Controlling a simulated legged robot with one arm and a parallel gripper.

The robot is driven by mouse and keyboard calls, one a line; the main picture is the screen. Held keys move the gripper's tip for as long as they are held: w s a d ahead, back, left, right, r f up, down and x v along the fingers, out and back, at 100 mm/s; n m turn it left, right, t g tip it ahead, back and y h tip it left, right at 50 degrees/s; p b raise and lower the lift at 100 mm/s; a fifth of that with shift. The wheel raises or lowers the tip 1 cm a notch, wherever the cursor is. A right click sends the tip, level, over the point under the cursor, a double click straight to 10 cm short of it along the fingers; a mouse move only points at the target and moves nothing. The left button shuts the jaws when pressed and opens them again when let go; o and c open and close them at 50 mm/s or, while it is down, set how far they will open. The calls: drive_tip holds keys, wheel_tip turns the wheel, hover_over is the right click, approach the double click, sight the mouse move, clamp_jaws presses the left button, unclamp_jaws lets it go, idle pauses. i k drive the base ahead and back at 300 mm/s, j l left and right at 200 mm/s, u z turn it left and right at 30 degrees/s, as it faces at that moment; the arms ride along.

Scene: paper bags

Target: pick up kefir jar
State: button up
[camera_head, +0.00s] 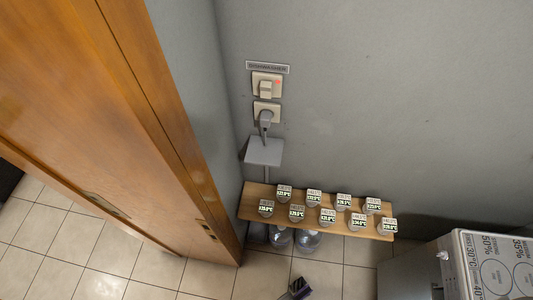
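Several small jars with pale lids stand in two staggered rows on a wooden shelf (253,216) against the grey wall. Their lids carry printed labels too small to read, so I cannot tell which one is the kefir jar. The front row runs from a jar at the left (266,207) to one at the right (387,226). The back row runs from a jar (284,192) to another (372,205). A dark part that looks like my gripper (297,289) shows at the bottom edge, below the shelf in the picture and apart from the jars. Its fingers cannot be made out.
Clear bottles (308,243) stand on the tiled floor under the shelf. A wooden door (110,130) fills the left. A white appliance (490,265) stands at the lower right.

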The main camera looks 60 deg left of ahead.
sight(284, 192)
drive_tip(key=u, duration=1.85)
drive_tip(key=j+z, duration=0.2)
drive_tip(key=z, duration=0.25)
drive_tip(key=j+z, duration=0.2)
drive_tip(key=z, duration=0.3)
drive_tip(key=k+j+z, duration=0.15)
drive_tip(key=z, duration=0.3)
drive_tip(key=k+j, duration=0.55)
drive_tip(key=j, duration=0.15)
